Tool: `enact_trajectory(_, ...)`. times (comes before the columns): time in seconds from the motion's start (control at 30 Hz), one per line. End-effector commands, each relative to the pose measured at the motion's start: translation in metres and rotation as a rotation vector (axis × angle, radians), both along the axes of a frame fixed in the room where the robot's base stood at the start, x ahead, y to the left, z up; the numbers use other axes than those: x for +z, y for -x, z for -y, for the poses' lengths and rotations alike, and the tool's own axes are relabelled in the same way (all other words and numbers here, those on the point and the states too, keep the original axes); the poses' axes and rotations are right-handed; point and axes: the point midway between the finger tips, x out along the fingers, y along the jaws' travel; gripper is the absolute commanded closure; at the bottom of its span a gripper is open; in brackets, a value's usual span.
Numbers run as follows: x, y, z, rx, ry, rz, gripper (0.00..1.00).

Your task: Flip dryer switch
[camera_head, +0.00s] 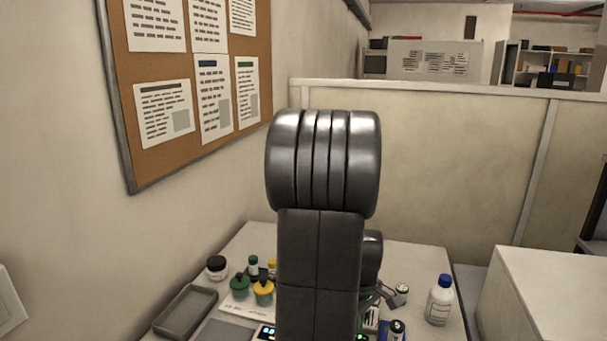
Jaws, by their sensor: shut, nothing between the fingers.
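A device with a lit blue display (265,332) and a green light (362,337) shows at the bottom edge, mostly hidden behind my arm. It may be the dryer, but I cannot tell for sure. No switch can be made out. My gripper (385,295) shows only in part, just right of my arm above the table. It is shut with nothing in it. Whether it touches anything below cannot be seen.
The pale table (420,262) holds a grey tray (186,311), a dark-lidded jar (216,267), green and yellow knobbed items (263,290), and a white bottle with blue cap (440,300). A partition (450,170) stands behind, a wall with a corkboard (190,75) at left.

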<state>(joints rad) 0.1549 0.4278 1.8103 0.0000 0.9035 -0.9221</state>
Motion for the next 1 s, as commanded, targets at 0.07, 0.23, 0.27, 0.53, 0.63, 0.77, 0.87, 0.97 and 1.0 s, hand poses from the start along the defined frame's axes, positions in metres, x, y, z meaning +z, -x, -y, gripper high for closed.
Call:
enact_trajectory(0.07,0.0000,0.0000,0.0000,0.000,0.000,0.000,1.00)
enact_trajectory(0.23,0.0000,0.0000,0.0000,0.000,0.000,0.000,1.00)
enact_trajectory(0.27,-0.0001,0.0000,0.0000,0.000,0.000,0.000,1.00)
enact_trajectory(0.53,-0.0034,0.0000,0.0000,0.000,0.000,0.000,1.00)
enact_trajectory(0.63,-0.0050,0.0001,0.0000,0.000,0.000,0.000,1.00)
enact_trajectory(0.77,-0.0069,0.0001,-0.0001,0.000,0.000,0.000,1.00)
enact_trajectory(0.87,-0.0085,0.0002,-0.0001,0.000,-0.001,-0.001,1.00)
enact_trajectory(0.97,-0.0082,0.0004,-0.0001,0.000,0.000,-0.001,1.00)
enact_trajectory(1.0,-0.0075,0.0004,-0.0001,0.000,-0.001,-0.002,1.00)
